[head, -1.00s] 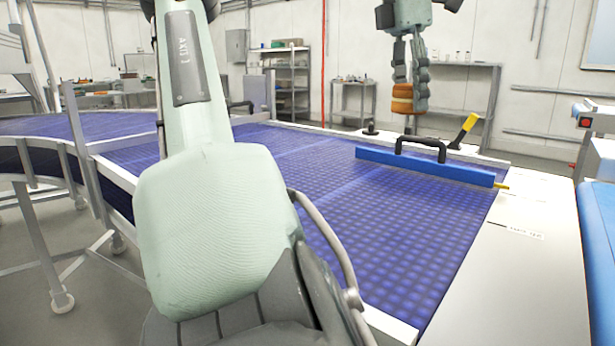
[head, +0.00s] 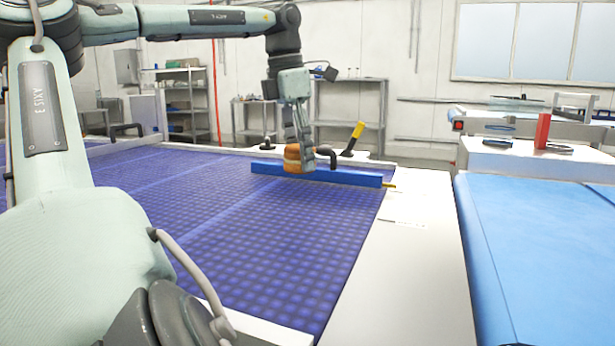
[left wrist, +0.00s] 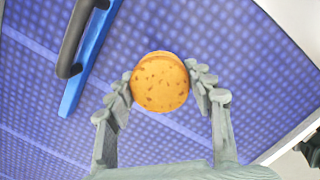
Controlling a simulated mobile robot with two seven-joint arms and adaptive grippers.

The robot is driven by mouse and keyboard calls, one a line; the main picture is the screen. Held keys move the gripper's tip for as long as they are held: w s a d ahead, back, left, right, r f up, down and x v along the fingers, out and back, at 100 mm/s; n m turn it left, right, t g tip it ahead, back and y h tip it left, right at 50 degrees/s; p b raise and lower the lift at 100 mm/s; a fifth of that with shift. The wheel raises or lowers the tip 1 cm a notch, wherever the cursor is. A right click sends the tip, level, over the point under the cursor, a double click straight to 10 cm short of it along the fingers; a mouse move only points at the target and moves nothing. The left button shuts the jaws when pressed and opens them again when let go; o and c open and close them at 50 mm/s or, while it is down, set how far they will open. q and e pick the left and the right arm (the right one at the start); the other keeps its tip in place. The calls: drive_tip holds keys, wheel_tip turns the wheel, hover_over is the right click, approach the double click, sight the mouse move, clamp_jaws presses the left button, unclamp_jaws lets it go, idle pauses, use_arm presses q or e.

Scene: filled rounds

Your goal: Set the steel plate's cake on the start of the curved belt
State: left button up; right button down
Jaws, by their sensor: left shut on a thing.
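My left gripper (head: 299,143) is shut on a small round orange-brown cake (head: 293,160) with a paler middle band. It holds the cake above the purple-blue belt (head: 250,240), near its far right part, in front of the blue bar. In the left wrist view the speckled top of the cake (left wrist: 160,84) sits between the two grey fingers of the left gripper (left wrist: 163,90), with the belt (left wrist: 215,40) below. The steel plate is not in view. My right gripper is not in view.
A blue bar (head: 345,177) with a black handle lies across the belt's far end. A yellow-handled tool (head: 354,136) stands behind it. A white ledge (head: 405,260) separates the belt from a light-blue conveyor (head: 540,240). The near belt surface is clear.

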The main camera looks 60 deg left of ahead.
sight(310, 196)
use_arm(q)
drive_tip(key=shift+w+f, duration=0.3)
drive_tip(key=shift+w, duration=0.2)
drive_tip(key=shift+w+f, duration=0.25)
drive_tip(key=shift+w, duration=0.25)
drive_tip(key=shift+w+f, duration=0.1)
drive_tip(key=shift+f, duration=0.2)
wheel_tip(310, 196, down, 3)
drive_tip(key=shift+f, duration=0.25)
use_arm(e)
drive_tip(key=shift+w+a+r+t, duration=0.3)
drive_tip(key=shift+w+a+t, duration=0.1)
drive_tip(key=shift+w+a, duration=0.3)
use_arm(q)
drive_tip(key=shift+f+b, duration=0.1)
drive_tip(key=shift+b, duration=0.2)
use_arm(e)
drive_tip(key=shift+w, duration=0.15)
use_arm(q)
drive_tip(key=shift+f, duration=0.1)
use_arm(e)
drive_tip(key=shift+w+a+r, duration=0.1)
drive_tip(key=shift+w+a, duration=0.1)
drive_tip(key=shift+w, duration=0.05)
use_arm(q)
drive_tip(key=o, duration=0.8)
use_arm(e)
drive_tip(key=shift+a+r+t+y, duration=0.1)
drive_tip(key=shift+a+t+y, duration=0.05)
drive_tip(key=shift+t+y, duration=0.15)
